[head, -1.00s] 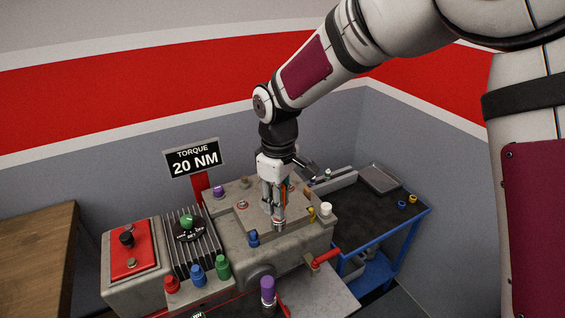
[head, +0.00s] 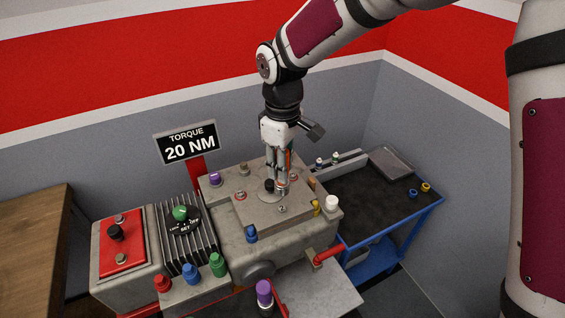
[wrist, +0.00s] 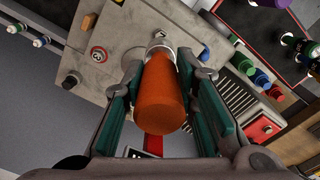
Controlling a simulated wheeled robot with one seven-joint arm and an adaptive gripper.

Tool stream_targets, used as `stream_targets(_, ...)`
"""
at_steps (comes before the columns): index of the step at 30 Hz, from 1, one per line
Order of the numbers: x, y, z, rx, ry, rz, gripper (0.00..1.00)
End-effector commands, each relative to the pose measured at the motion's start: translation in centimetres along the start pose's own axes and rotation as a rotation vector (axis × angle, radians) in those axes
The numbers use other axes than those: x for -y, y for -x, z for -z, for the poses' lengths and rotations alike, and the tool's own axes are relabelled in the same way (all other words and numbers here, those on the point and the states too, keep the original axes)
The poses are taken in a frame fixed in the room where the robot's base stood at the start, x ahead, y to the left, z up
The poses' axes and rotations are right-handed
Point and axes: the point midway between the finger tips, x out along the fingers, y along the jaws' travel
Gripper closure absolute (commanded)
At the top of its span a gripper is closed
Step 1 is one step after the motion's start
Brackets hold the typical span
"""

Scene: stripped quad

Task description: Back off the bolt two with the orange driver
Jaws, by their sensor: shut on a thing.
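My gripper (head: 280,172) is shut on the orange driver (wrist: 163,98), which stands roughly upright between the fingers. In the head view only a thin strip of the driver's orange handle shows. Its metal socket end (wrist: 160,42) points at the top plate (head: 255,212) of the grey housing. A bolt head that seems to be marked 2 (head: 283,209) sits just in front of the driver's lower end. Red-ringed bolts sit at the plate's left (head: 240,195) and back right (head: 295,177). Whether the socket touches anything is hidden.
A TORQUE 20 NM sign (head: 188,147) stands behind. Red, blue and green sockets (head: 190,273) line the front left, with a purple one (head: 264,292) nearer. A blue cart (head: 350,205) stands right, and a wooden bench (head: 35,235) left.

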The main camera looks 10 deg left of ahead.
Motion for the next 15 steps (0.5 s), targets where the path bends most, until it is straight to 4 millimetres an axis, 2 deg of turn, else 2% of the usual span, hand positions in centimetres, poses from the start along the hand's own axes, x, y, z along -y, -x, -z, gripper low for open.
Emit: stream_targets(15, 0.0, -4.6, 0.0, 0.002, 0.001, 0.001, 1.0)
